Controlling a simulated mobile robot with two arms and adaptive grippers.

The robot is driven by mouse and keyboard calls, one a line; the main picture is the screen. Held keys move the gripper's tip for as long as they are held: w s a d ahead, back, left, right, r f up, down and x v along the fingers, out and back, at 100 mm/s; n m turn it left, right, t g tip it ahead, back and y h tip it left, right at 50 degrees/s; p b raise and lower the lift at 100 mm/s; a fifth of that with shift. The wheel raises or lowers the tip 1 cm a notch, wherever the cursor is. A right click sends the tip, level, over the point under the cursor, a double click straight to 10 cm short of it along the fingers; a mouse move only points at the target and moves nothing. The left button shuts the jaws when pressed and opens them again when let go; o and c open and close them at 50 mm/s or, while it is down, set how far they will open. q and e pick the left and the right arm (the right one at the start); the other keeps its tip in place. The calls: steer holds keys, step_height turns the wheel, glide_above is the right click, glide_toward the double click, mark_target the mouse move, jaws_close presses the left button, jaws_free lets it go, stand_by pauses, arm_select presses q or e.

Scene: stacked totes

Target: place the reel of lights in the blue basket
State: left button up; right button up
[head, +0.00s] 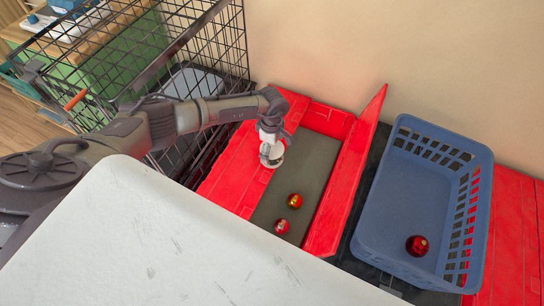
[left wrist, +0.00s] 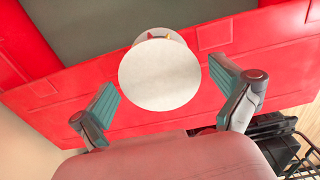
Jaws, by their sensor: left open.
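The reel of lights (left wrist: 160,74) shows a round white end disc in the left wrist view, with a little red and yellow just behind its upper edge. In the head view the reel (head: 273,155) is a small white shape at the red tote, mostly hidden by my gripper. My left gripper (head: 270,137) is open right over it. In the left wrist view its two fingers stand on either side of the disc, apart from it. The blue basket (head: 400,205) stands to the right with a red ball inside. My right gripper is not in view.
The red tote (head: 345,190) has a raised flap between the reel and the basket. Two red-gold balls (head: 295,200) lie on its grey floor (head: 305,180). A black wire cage (head: 190,75) stands at left. A white surface (head: 170,250) fills the front.

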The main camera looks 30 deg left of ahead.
mark_target(272, 148)
arm_select(q)
steer(key=shift+f, duration=0.7)
steer(key=shift+r, duration=0.1)
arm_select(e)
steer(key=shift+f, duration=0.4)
arm_select(q)
steer(key=shift+c, duration=0.7)
steer(key=c, duration=1.1)
step_height(272, 148, up, 5)
steer(key=p, duration=0.3)
steer(key=shift+w, duration=0.1)
steer(key=s+d+r+p, duration=0.5)
steer(key=d+p, duration=0.3)
steer(key=d, duration=0.2)
steer(key=shift+d+r, duration=0.3)
steer(key=shift+r, duration=0.25)
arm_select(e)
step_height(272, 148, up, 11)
